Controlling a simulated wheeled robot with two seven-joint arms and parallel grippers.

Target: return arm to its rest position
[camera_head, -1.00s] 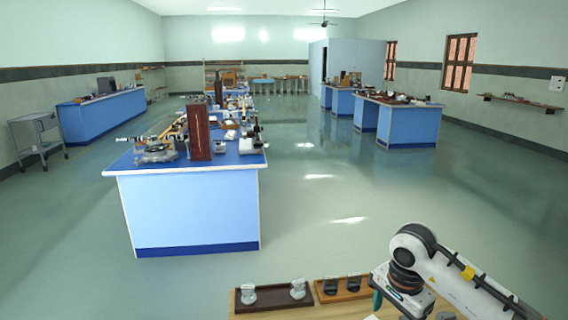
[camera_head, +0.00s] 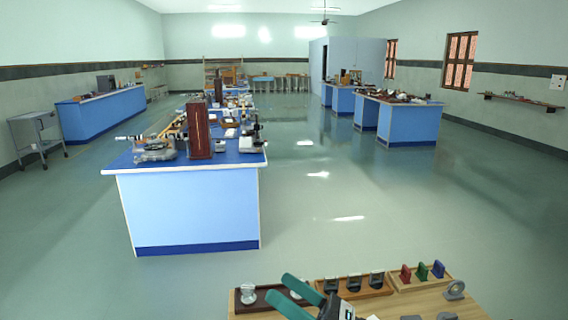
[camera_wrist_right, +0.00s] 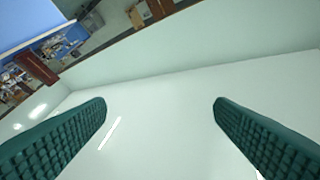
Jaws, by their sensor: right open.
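The rest of my right arm is mostly out of the head view. My left gripper is not in view.
The wooden table (camera_head: 446,301) holds a dark tray (camera_head: 262,301) with glass pieces, a tray of dark holders (camera_head: 354,284) and a tray of coloured pieces (camera_head: 423,274). A blue bench (camera_head: 185,205) stands beyond. The floor between is clear.

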